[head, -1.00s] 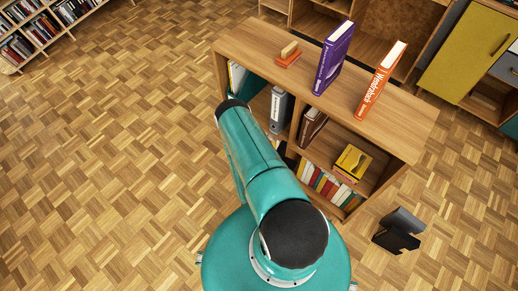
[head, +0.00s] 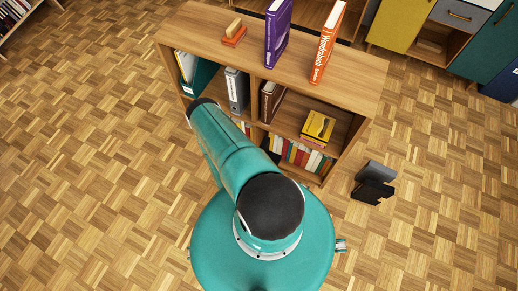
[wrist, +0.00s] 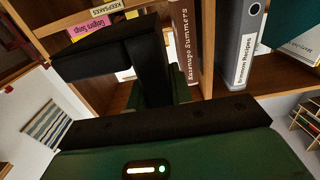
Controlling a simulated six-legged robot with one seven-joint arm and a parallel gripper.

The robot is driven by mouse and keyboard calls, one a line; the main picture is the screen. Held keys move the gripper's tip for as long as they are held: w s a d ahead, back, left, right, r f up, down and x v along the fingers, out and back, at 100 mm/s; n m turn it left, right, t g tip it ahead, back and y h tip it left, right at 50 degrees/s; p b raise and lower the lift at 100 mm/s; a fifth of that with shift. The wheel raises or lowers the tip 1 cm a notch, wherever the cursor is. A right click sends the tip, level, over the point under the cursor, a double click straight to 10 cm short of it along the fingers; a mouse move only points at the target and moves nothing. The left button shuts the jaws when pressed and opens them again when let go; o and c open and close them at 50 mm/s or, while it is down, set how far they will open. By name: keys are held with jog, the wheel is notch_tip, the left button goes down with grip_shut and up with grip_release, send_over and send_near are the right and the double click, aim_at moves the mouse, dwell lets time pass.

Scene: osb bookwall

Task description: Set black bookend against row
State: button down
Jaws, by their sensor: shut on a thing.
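In the wrist view my gripper (wrist: 160,97) is shut on a black L-shaped piece, the black bookend (wrist: 98,48). One flat plate of it reaches to the left and its other plate runs down between dark green fingers. The contact is dark and partly hidden. The bookend is in front of the bookcase, apart from its top. In the head view my arm hides the gripper and the bookend. On the bookcase top (head: 355,75) stand a purple book (head: 278,33) and an orange book (head: 327,42), with a gap between them.
A small orange-and-wood object (head: 234,35) sits left of the purple book. The shelves hold a grey binder (head: 236,92), a brown book (head: 271,101) and a yellow book (head: 318,125). A dark angular object (head: 374,182) stands on the floor at right. Open parquet lies left.

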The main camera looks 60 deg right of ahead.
jog(key=shift+w+d+f, duration=0.1)
jog(key=shift+w+d, duration=0.55)
jog(key=shift+d, duration=3.5)
jog(key=shift+w+d+f, duration=0.1)
jog(key=shift+w+d, duration=0.6)
jog(key=shift+d, duration=3.45)
jog(key=shift+w+d, duration=0.65)
jog(key=shift+d, duration=3.5)
jog(key=shift+f, duration=0.3)
jog(key=c, duration=1.2)
grip_release()
jog(key=shift+o, duration=0.2)
jog(key=shift+s+a+f, duration=0.1)
jog(key=shift+a+f, duration=0.1)
jog(key=shift+f, duration=0.1)
jog(key=s+a, duration=0.2)
jog(key=a, duration=1.1)
jog(key=shift+a+r, duration=0.15)
jog(key=shift+a, duration=0.05)
jog(key=shift+c, duration=0.2)
grip_shut()
